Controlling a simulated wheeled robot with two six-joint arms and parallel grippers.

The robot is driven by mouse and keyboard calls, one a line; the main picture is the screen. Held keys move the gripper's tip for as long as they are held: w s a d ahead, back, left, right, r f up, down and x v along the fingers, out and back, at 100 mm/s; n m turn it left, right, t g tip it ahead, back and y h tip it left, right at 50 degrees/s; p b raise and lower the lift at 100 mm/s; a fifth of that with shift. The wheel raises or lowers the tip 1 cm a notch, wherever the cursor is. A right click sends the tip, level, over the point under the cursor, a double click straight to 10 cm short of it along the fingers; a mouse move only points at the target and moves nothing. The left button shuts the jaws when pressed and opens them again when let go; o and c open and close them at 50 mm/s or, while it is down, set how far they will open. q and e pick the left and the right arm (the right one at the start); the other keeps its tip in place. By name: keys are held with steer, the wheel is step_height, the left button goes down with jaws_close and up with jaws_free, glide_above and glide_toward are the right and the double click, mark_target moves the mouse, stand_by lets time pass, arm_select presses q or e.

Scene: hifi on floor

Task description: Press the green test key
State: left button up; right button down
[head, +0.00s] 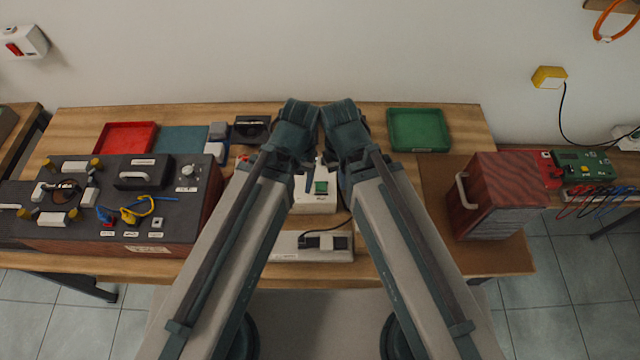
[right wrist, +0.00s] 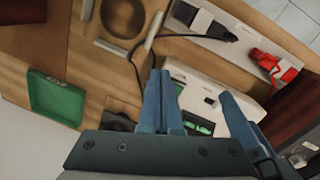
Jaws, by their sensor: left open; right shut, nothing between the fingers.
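The green test key (head: 321,187) is on the top of a white box (head: 315,203) in the middle of the bench, between my two arms. The white box also shows in the right wrist view (right wrist: 238,88), with green patches partly behind fingers. My left gripper (head: 303,165) is open near the box's far left side; its fingers are poorly seen. My right gripper (right wrist: 160,72) is shut and empty, its blue fingers together over the box's edge. A separate blue finger, seemingly my left gripper's, shows to its right. I cannot tell whether any finger touches the key.
A dark panel unit (head: 100,222) with cables stands left. A power strip (head: 285,247) lies in front of the box. Red (head: 125,137) and green (head: 418,130) trays are at the back. A red-brown case (head: 500,195) stands right. Bare wood (head: 385,108) shows at the back edge.

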stand_by(0.8)
arm_select(q)
step_height(320, 180, down, 8)
steer(key=s+b, duration=0.2)
steer(key=b, duration=0.5)
steer(key=shift+d+r+b, duration=0.15)
steer(key=shift+r+b, duration=0.05)
steer(key=shift+b, duration=0.1)
arm_select(e)
steer(key=n+y, duration=0.6)
steer(key=y, duration=0.4)
glide_above(325, 186)
steer(key=shift+f+g, duration=0.4)
steer(key=shift+f, duration=0.1)
steer(key=shift+f, duration=0.1)
arm_select(q)
step_height(325, 186, down, 9)
steer(key=b, duration=0.8)
steer(key=shift+r+b, duration=0.1)
steer(key=shift+b, duration=0.3)
arm_select(e)
step_height(325, 186, down, 9)
steer(key=shift+r, duration=0.15)
arm_select(q)
steer(key=shift+f+b, duration=0.4)
arm_select(e)
steer(key=shift+f, duration=0.4)
